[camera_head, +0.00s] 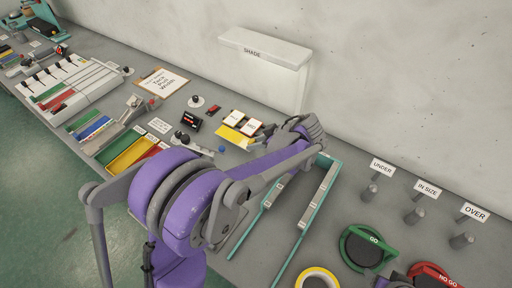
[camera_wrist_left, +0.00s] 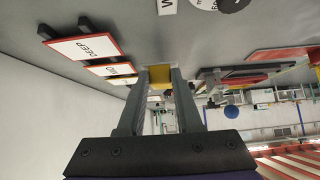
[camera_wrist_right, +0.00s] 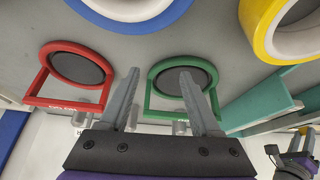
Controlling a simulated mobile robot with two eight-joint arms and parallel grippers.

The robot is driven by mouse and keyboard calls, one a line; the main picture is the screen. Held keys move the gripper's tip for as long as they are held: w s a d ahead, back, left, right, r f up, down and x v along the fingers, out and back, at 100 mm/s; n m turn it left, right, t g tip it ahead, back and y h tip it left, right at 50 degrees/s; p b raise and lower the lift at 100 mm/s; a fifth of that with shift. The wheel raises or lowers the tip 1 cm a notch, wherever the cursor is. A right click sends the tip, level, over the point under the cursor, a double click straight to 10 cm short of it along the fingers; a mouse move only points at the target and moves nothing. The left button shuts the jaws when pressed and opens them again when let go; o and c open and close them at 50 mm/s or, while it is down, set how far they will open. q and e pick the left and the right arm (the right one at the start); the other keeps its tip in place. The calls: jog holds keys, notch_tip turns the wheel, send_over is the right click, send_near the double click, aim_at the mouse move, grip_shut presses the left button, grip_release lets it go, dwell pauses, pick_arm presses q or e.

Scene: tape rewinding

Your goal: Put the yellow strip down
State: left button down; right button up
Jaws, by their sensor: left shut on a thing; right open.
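The yellow strip (camera_head: 232,137) shows in the head view just left of my left gripper (camera_head: 257,137), low over the grey bench by two small cards. In the left wrist view, my left gripper (camera_wrist_left: 160,72) is shut on the yellow strip (camera_wrist_left: 160,82), seen between its fingers. Most of the strip is hidden there, and I cannot tell whether it touches the bench. In the right wrist view, my right gripper (camera_wrist_right: 160,76) is open and empty, near the green GO ring (camera_wrist_right: 183,76) and the red ring (camera_wrist_right: 76,68).
A colored tray (camera_head: 128,152) is at left, and a teal rail frame (camera_head: 315,207) at right. A yellow tape roll (camera_head: 318,277) sits at the front. The white SHADE box (camera_head: 265,48) stands behind.

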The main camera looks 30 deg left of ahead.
pick_arm(q)
jog(key=shift+f, duration=1.3)
jog(key=shift+f, duration=0.3)
jog(key=shift+s+f+b, duration=0.15)
jog(key=shift+f+b, duration=0.2)
jog(key=shift+b, duration=0.15)
jog(key=c, duration=0.6)
grip_release()
jog(key=shift+s+d+f, duration=0.1)
jog(key=v, duration=0.8)
jog(key=r+p+v, duration=0.1)
jog(key=v, duration=0.4)
jog(key=shift+w+a+f, duration=0.1)
jog(key=shift+w+a, duration=0.15)
jog(key=shift+a, duration=0.2)
